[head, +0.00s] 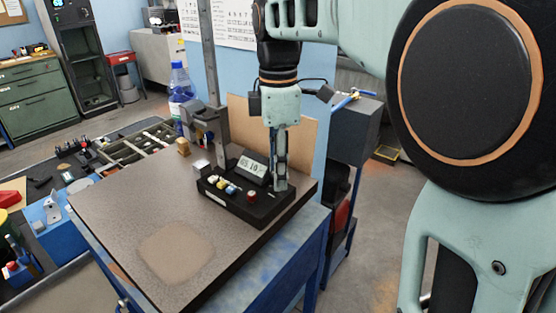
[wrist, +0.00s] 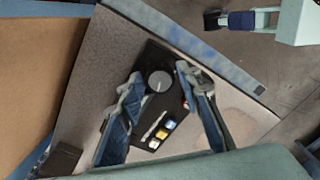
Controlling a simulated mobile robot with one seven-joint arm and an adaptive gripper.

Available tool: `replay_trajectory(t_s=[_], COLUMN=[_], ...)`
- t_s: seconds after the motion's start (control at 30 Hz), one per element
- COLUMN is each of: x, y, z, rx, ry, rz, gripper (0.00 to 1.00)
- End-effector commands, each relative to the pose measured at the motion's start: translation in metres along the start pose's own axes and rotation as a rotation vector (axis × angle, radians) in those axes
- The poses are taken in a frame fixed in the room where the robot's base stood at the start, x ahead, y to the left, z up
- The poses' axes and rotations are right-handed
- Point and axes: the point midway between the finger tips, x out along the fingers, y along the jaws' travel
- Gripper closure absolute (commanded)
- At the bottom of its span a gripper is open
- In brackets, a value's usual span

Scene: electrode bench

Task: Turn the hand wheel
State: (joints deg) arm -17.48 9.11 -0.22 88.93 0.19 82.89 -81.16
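The hand wheel (wrist: 160,82) appears to be a dark grey round knob with a pale line on its face. It sits on the black control box (head: 246,207) near one end. My gripper (wrist: 160,75) points down over it, with its blue-grey fingers apart and one on each side of the wheel. Whether the fingers touch it I cannot tell. In the head view my gripper (head: 280,184) is at the right end of the box and hides the wheel. The box also carries a small display (head: 253,167), yellow and blue buttons, and a red knob (head: 252,196).
The box stands on a speckled stone slab (head: 130,210) on a blue bench. A grey upright post (head: 213,70), a small vise-like block and a blue-capped bottle (head: 181,88) stand behind and left. The slab's front left is clear. A brown board (head: 240,117) stands behind.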

Motion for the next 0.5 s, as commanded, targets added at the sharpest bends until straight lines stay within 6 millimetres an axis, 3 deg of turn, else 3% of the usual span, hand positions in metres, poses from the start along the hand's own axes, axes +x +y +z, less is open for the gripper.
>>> replay_trajectory(t_s=[0.1, 0.4, 0.5], x=[-0.0003, -0.0005, -0.0006], y=[0.0000, 0.0000, -0.0001], z=[0.0000, 0.0000, 0.0001], rx=[0.000, 0.000, 0.002], ry=[0.000, 0.000, 0.000], rz=[0.000, 0.000, 0.000], gripper=[0.68, 0.99, 0.99])
